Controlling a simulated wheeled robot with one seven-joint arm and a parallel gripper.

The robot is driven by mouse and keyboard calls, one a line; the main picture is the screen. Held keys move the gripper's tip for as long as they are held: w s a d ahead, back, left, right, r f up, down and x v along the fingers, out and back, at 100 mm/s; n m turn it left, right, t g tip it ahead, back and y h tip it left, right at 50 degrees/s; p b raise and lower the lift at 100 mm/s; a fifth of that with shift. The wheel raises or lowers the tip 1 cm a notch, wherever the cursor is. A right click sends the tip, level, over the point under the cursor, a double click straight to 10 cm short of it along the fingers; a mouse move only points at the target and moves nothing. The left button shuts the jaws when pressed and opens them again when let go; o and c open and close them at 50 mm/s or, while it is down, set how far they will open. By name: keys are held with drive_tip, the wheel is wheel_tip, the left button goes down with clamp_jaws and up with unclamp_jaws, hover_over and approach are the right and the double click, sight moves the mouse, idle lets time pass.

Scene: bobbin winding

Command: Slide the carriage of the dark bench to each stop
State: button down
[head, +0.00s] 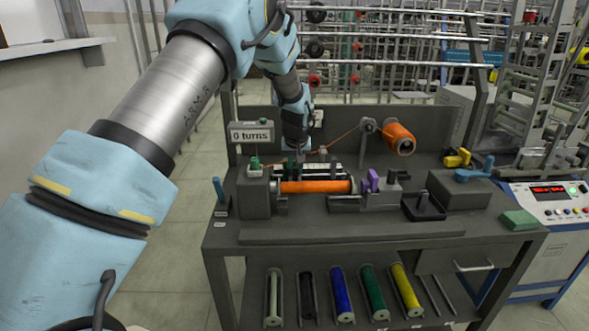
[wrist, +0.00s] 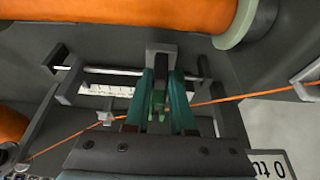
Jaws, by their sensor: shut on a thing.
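The dark bench (head: 340,225) stands ahead in the head view. Its carriage (wrist: 162,53) is a dark block on a thin rail (wrist: 115,71) in the wrist view. It sits close to the rail's right end there, the left end in the head view. My gripper (head: 297,160) also shows small in the head view, behind the orange bobbin (head: 315,187). Dark end pieces stand at the rail's left (wrist: 62,56) and right (wrist: 204,66) in the wrist view.
Orange thread (wrist: 240,98) runs past my fingers. It comes from the orange spool (head: 399,139) at the back right. A sign (head: 251,136) reads "0 turns". A purple part (head: 372,180) and a dark tray (head: 423,207) lie to the right. Several bobbins (head: 374,290) lie on the lower shelf.

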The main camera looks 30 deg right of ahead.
drive_tip(key=s+d+b, duration=0.2)
drive_tip(key=s+d, duration=0.2)
drive_tip(key=d, duration=0.5)
drive_tip(key=shift+s, duration=0.1)
drive_tip(key=c, duration=0.8)
unclamp_jaws()
drive_tip(key=shift+o, duration=0.2)
drive_tip(key=b+v, duration=0.2)
drive_tip(key=v, duration=0.8)
drive_tip(key=shift+s+r, duration=0.2)
drive_tip(key=shift+r, duration=0.15)
drive_tip(key=shift+a, duration=0.1)
